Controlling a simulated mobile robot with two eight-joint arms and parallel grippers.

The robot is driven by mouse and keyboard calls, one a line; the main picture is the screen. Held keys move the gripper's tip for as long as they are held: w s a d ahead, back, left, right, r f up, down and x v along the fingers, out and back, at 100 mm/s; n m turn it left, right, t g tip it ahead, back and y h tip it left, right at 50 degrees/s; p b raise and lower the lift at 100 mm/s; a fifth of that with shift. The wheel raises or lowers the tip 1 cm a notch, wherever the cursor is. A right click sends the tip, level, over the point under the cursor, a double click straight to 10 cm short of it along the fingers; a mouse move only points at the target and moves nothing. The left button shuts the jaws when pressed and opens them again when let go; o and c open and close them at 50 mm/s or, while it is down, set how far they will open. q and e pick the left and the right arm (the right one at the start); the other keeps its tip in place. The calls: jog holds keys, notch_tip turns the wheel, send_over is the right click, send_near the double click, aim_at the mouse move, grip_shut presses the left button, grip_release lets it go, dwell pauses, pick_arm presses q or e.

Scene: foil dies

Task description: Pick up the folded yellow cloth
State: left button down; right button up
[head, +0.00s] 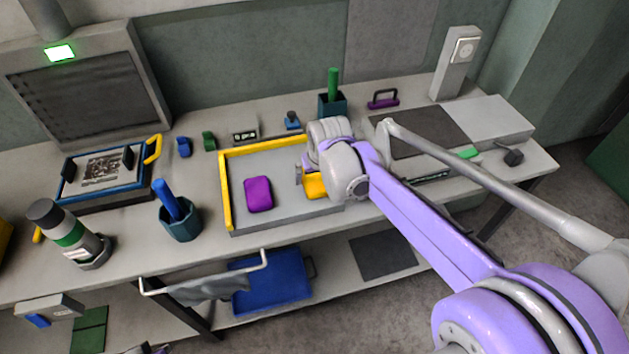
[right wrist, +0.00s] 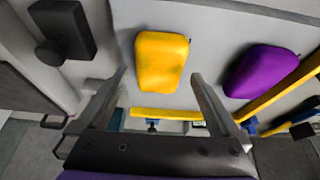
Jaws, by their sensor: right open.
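The folded yellow cloth (head: 315,186) lies in the shallow grey tray with yellow edges (head: 226,196), on its right side. In the head view my right gripper and wrist hide most of it. In the right wrist view the whole cloth (right wrist: 162,62) shows, a rounded yellow pad. My right gripper (right wrist: 160,95) is open and empty, its two fingers apart with the cloth beyond and between them. It also shows in the head view (head: 300,174), above the tray. My left gripper is not in view.
A folded purple cloth (head: 258,194) lies in the same tray, left of the yellow one; it also shows in the right wrist view (right wrist: 260,71). A teal cup (head: 180,220) with a blue handle stands left of the tray. Another cup (head: 332,104) stands behind.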

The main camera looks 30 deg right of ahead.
aim_at(315, 179)
jog(key=x, duration=0.3)
jog(key=shift+w, duration=0.1)
jog(key=shift+f, duration=0.2)
dwell(0.3)
jog(key=c, duration=1.2)
notch_tip(315, 179, up, 10)
jog(key=shift+r+p, duration=0.25)
jog(key=shift+p, duration=0.05)
jog(key=o, duration=0.8)
jog(key=shift+c, duration=0.2)
jog(key=c, duration=0.6)
